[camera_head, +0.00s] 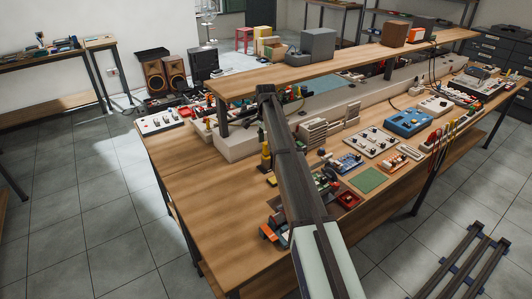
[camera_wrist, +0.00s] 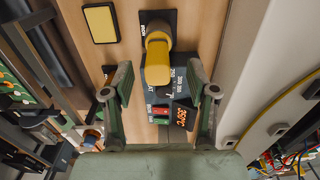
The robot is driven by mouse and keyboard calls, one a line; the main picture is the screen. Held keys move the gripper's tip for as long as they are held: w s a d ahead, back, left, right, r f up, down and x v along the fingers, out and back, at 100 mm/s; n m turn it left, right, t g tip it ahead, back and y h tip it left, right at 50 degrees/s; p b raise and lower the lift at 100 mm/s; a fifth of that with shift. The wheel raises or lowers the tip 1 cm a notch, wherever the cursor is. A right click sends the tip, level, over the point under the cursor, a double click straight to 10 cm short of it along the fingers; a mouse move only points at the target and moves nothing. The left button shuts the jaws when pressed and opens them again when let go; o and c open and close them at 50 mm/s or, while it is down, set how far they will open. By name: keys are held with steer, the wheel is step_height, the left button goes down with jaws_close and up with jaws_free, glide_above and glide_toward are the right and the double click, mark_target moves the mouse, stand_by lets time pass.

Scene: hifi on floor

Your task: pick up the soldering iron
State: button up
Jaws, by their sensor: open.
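In the wrist view, a soldering station (camera_wrist: 157,72) with a grey front, temperature markings and an orange display lies below my gripper. My gripper (camera_wrist: 161,78) is open, with one finger on each side of the station and nothing seen gripped. The yellow piece lies between and slightly beyond the fingertips. In the head view, a yellow and black upright item (camera_head: 265,158) beside my arm appears to be the same iron.
A yellow pad in a black tray (camera_wrist: 101,23) lies left of the station. A pale box (camera_head: 234,143) and the raised shelf (camera_head: 240,84) stand close by. Circuit boards and a green mat (camera_head: 368,180) are right of my arm. The workbench (camera_head: 195,180) is clear at left.

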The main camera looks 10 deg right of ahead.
mark_target(266, 151)
steer(key=shift+s+f+p, duration=0.1)
steer(key=shift+f+p, duration=1.15)
steer(key=shift+f, duration=1.45)
jaws_close()
